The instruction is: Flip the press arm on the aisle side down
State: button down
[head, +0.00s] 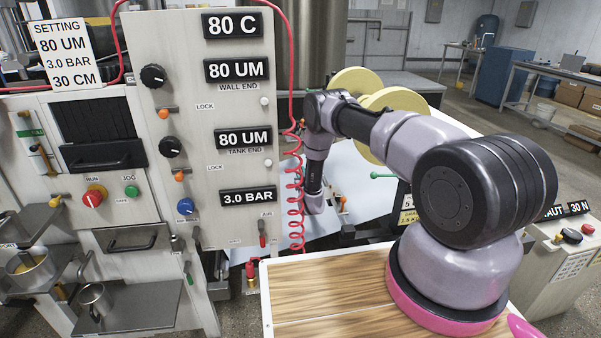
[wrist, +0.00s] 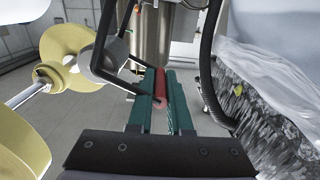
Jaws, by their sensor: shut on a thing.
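My gripper (wrist: 160,78) shows in the wrist view as two teal fingers, shut on a red cylindrical grip (wrist: 161,90) that lies lengthwise between them. Black bent bars (wrist: 104,38) run from a grey block (wrist: 112,55) to the left of the fingers, and one bar reaches toward the red grip. I take the bars and the grip to be the press arm, though its pivot is not clear. In the head view my arm reaches over behind the control panel's right edge, and my gripper and the press arm are mostly hidden there.
Yellow rolls (head: 397,103) stand beside my arm, and also show in the wrist view (wrist: 68,55). The control panel (head: 205,130) and a coiled red hose (head: 295,190) are close on the left. A green-ended lever (head: 382,175) sits right of the gripper. A wooden-topped table (head: 330,300) is in front.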

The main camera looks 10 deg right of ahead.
jog(key=shift+d, duration=0.15)
dwell(0.4)
jog(key=d+m, duration=0.5)
jog(key=m, duration=0.2)
jog(key=shift+d, duration=0.4)
jog(key=shift+d+f+m, duration=0.45)
jog(key=shift+d+m, duration=0.25)
jog(key=shift+m, duration=0.3)
jog(key=shift+d+f+m, duration=0.5)
jog(key=shift+d+m, duration=0.2)
jog(key=shift+m, duration=0.3)
jog(key=shift+d+f+m, duration=0.45)
jog(key=shift+d+m, duration=0.25)
jog(key=shift+m, duration=0.3)
jog(key=c, duration=0.8)
grip_release()
jog(key=shift+c, duration=0.2)
